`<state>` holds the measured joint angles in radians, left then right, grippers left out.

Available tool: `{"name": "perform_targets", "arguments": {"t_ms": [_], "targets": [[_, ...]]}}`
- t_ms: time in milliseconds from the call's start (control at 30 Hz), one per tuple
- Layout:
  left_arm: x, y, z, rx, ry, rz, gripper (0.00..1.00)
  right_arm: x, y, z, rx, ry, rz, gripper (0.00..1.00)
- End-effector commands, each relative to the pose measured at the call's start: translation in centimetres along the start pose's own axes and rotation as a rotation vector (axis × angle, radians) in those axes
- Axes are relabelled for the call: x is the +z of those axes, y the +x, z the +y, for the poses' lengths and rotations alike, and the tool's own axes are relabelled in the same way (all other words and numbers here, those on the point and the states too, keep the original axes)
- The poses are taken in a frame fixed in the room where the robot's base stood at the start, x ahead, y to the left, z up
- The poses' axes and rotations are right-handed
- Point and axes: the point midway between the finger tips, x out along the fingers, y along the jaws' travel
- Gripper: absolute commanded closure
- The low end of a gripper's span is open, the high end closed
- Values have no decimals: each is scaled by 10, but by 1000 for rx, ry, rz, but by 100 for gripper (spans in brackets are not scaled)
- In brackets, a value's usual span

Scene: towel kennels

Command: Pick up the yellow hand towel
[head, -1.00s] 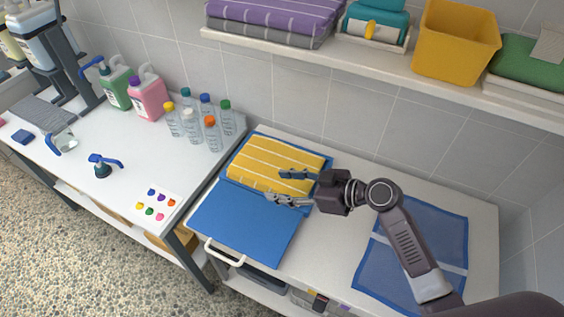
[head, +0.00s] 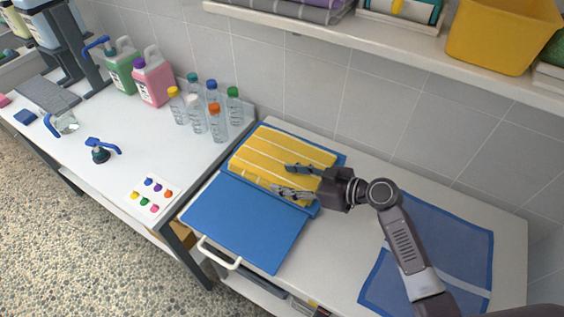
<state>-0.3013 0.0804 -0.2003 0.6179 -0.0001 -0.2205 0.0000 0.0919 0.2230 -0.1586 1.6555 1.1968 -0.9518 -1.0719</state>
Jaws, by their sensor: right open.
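The yellow hand towel (head: 272,152) has white stripes and lies folded on the far part of a blue folding board or mat (head: 247,222) on the white counter. My right gripper (head: 281,180) comes in from the right with its two fingers apart, pointing left. Its fingers show over the right, near part of the towel and hide a little of it. I cannot tell whether the fingertips touch the cloth. My left gripper is not in view.
A blue mat with a pale stripe (head: 450,238) lies on the counter at right, partly behind my arm. Several bottles (head: 208,112) stand on the left table. A shelf (head: 385,52) with a yellow bin (head: 500,38) hangs above.

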Motion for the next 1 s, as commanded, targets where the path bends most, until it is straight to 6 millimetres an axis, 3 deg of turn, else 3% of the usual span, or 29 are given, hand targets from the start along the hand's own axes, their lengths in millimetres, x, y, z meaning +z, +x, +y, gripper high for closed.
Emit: {"name": "perform_targets", "arguments": {"t_ms": [400,733,1000], "targets": [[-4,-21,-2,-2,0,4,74,1,44,1,0,1,1,52],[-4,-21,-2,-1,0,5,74,3,49,1,1,-1,0,52],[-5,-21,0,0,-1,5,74,3,48,1,0,-1,0,81]]}}
